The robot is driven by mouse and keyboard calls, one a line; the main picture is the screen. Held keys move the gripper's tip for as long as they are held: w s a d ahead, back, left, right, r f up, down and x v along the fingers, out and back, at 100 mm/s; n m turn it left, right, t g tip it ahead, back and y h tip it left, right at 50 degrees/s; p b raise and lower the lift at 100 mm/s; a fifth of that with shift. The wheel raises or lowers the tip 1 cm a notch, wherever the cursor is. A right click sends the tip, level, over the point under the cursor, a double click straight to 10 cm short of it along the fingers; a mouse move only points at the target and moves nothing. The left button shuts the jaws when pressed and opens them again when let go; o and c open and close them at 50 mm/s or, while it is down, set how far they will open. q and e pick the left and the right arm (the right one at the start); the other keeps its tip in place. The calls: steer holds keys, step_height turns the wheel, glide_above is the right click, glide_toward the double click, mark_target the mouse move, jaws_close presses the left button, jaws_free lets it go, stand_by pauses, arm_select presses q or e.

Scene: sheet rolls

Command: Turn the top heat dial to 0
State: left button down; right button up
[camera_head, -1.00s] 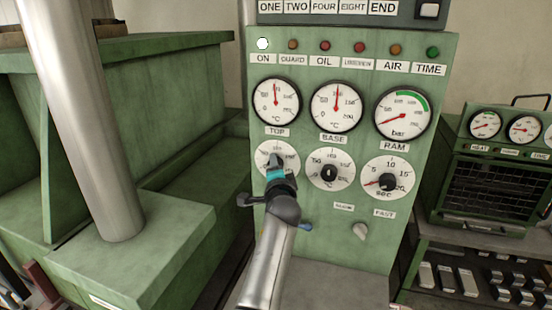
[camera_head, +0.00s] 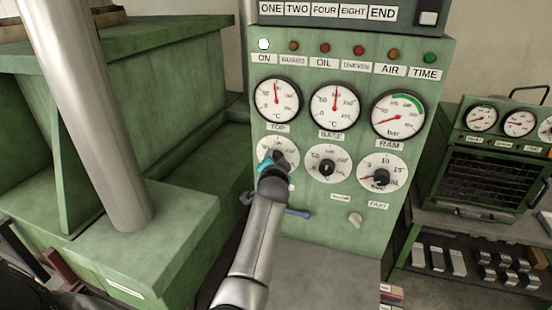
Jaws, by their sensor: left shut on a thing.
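The top heat dial (camera_head: 287,147) is a white round scale at the left of the dial row on the green control panel (camera_head: 312,222), under the TOP label (camera_head: 277,127). Its dark knob sits at the centre, partly hidden by my left gripper (camera_head: 275,164). The left gripper comes up from below, with teal at its tip, and is shut on the knob. The dial's lower scale is hidden behind it, so the exact setting cannot be read. The TOP gauge (camera_head: 277,99) above has its red needle near upright. My right gripper is not in view.
The base dial (camera_head: 326,167) and the seconds dial (camera_head: 382,175) sit close to the right. A blue lever (camera_head: 298,213) and a small grey knob (camera_head: 355,219) are lower down. The green press with a steel column (camera_head: 100,120) stands at left. A small oven (camera_head: 490,180) is at right.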

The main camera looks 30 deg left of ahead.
arm_select(q)
steer(key=shift+f, duration=0.1)
steer(key=shift+c, duration=1.4)
jaws_free()
